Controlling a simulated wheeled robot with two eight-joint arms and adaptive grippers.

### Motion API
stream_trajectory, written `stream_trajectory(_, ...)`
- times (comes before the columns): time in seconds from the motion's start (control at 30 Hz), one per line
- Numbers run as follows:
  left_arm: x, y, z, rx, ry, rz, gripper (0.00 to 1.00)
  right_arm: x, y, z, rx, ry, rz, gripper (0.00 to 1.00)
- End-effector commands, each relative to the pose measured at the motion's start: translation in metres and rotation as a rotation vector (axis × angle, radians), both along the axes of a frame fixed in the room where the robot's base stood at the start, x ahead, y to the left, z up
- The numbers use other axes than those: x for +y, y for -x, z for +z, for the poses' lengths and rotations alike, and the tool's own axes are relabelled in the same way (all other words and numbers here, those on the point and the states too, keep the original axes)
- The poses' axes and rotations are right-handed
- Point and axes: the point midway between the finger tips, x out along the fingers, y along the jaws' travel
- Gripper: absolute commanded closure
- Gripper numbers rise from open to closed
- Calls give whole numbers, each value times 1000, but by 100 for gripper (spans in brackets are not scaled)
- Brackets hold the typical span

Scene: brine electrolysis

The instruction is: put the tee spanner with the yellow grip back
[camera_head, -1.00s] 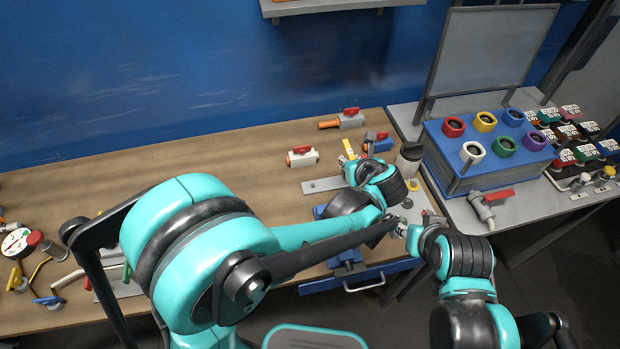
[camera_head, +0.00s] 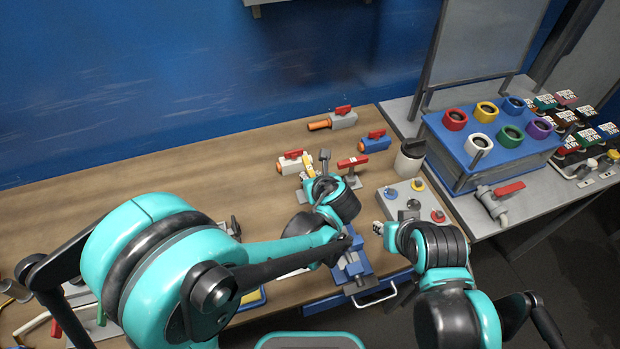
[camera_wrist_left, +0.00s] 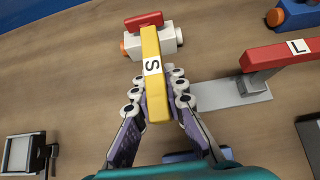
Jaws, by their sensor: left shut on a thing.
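The tee spanner with the yellow grip (camera_head: 308,165) is in my left gripper (camera_head: 317,177). In the left wrist view its yellow bar (camera_wrist_left: 155,85), marked S, lies between the two fingers of the left gripper (camera_wrist_left: 158,95), which are shut on it. Its shaft is hidden below the bar. The red-grip spanner (camera_head: 352,162), marked L, stands to the right on a grey plate; in the left wrist view the plate (camera_wrist_left: 235,93) shows bare to the left of its post. My right gripper (camera_head: 379,229) is near the front edge by the grey panel; its fingers are too small to judge.
A white valve (camera_head: 291,163) lies just beyond the yellow grip. A grey valve (camera_head: 343,119) and a blue valve (camera_head: 374,143) lie farther back. Bare wood lies to the left.

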Motion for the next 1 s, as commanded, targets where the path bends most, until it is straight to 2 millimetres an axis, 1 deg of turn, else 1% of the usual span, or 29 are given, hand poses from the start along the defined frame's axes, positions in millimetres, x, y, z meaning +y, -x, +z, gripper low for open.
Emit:
stream_trajectory(0.13, 0, 0, 1, 1, 1, 1, 100, 0, 0, 2, 0, 0, 0, 68)
stream_trajectory(0.5, 0, 0, -11, 1, 1, 1, 100, 0, 0, -10, 0, 0, 0, 68)
stream_trajectory(0.63, 0, 0, -11, 1, 0, 0, 100, 0, 0, -10, 0, 0, 0, 68)
stream_trajectory(0.67, 0, 0, -11, 1, 1, 1, 84, 0, 0, -10, 0, 0, 0, 68)
stream_trajectory(0.7, 0, 0, -11, 1, 1, 1, 73, 0, 0, -10, 0, 0, 0, 68)
stream_trajectory(0.73, 0, 0, -11, 1, 1, 1, 68, 0, 0, -10, 0, 0, 0, 68)
stream_trajectory(1.0, 0, 0, -10, 1, 1, 1, 68, 0, 0, -10, 0, 0, 0, 68)
